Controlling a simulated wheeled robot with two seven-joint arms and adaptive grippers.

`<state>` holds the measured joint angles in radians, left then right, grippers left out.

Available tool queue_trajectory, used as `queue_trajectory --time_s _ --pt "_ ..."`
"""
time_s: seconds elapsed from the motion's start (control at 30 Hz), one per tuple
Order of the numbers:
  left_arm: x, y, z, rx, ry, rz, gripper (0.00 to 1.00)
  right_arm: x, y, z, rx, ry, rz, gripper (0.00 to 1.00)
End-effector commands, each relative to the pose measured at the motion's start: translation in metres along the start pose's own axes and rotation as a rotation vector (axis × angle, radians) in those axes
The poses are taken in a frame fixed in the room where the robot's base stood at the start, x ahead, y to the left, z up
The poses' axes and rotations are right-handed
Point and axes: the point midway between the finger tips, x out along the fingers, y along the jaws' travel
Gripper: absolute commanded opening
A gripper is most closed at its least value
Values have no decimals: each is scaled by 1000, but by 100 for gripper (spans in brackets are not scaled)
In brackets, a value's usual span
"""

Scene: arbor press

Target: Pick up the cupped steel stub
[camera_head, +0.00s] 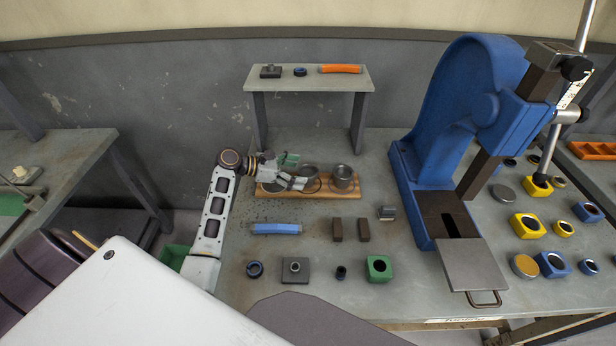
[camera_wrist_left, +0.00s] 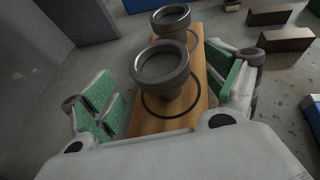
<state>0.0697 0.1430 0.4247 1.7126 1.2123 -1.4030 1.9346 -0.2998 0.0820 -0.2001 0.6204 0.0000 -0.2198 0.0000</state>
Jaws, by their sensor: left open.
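A wooden board (camera_head: 350,196) on the bench carries grey steel cupped pieces. One cupped steel stub (camera_wrist_left: 160,66) stands upright, wide-rimmed over a narrower body, beyond and between my left fingers in the left wrist view. It also shows in the head view (camera_head: 309,170), partly covered by my gripper. A second cupped piece (camera_head: 343,178) stands to its right, farther away in the left wrist view (camera_wrist_left: 171,19). I cannot tell which one the task names. My left gripper (camera_head: 290,181) is open, its green-padded fingers apart over the board, with no contact visible. My right gripper is not in view.
A blue bar (camera_head: 276,229) and two dark brown blocks (camera_head: 337,230) lie in front of the board. A small raised shelf (camera_head: 307,78) stands behind it. The blue arbor press (camera_head: 460,105) stands to the right. A green block (camera_head: 378,268) sits near the front edge.

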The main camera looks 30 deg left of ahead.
Motion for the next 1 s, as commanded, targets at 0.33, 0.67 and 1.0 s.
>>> queue_trajectory --time_s 0.33,0.67,1.0 --pt "36 -1 3 0 1 0 87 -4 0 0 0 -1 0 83" --pt "42 -1 2 0 2 1 87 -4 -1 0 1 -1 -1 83" --pt "42 -1 2 0 2 1 76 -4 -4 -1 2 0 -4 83"
